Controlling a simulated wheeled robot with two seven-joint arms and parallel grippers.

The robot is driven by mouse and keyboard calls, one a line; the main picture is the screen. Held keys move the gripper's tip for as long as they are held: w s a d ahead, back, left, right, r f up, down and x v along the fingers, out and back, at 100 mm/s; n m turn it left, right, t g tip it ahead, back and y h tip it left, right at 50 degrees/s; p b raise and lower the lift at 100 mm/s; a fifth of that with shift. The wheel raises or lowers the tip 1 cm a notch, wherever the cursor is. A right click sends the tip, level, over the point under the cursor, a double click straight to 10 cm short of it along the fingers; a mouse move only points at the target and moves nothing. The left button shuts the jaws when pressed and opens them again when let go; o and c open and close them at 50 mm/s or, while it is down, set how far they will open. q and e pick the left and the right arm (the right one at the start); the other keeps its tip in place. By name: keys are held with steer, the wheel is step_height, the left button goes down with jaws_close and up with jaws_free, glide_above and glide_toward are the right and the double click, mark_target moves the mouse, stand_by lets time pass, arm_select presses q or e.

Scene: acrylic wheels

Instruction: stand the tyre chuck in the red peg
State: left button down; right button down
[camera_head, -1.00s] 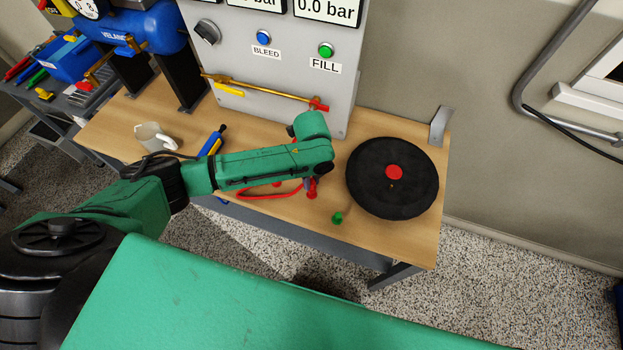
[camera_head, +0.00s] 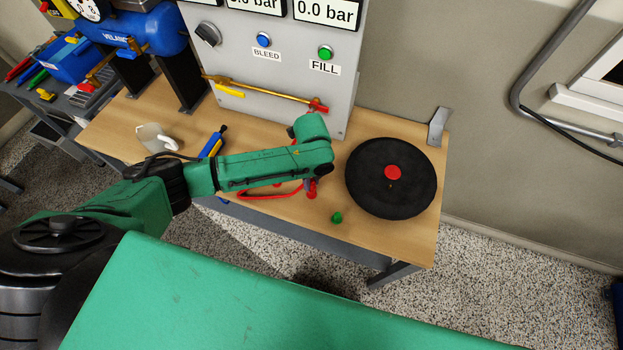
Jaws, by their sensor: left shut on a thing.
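My left gripper (camera_head: 307,172) points down beneath my green wrist. My forearm hides most of it, and its fingertips do not show clearly. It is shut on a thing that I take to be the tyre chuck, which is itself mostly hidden. A red hose (camera_head: 262,196) curves over the bench's front edge toward it. A small red piece, seemingly the red peg (camera_head: 312,194), shows just below the gripper. I cannot tell whether the chuck is inside the peg or only above it. A green peg (camera_head: 337,217) stands to its right. My right gripper is out of view.
A black wheel with a red centre (camera_head: 393,173) lies on the wooden bench (camera_head: 405,243) at right. Behind stands a grey panel (camera_head: 290,75) with BLEED and FILL buttons and a brass wand. A white mug (camera_head: 152,137) and blue-yellow tool (camera_head: 213,143) are at left.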

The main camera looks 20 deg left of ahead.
arm_select(q)
steer(key=shift+f, duration=0.1)
stand_by(0.3)
steer(key=shift+f+b, duration=0.3)
steer(key=shift+f+b, duration=0.4)
steer(key=shift+f, duration=0.25)
stand_by(0.9)
steer(key=shift+p, duration=0.3)
steer(key=shift+r+p, duration=0.1)
steer(key=shift+p, duration=0.2)
stand_by(0.7)
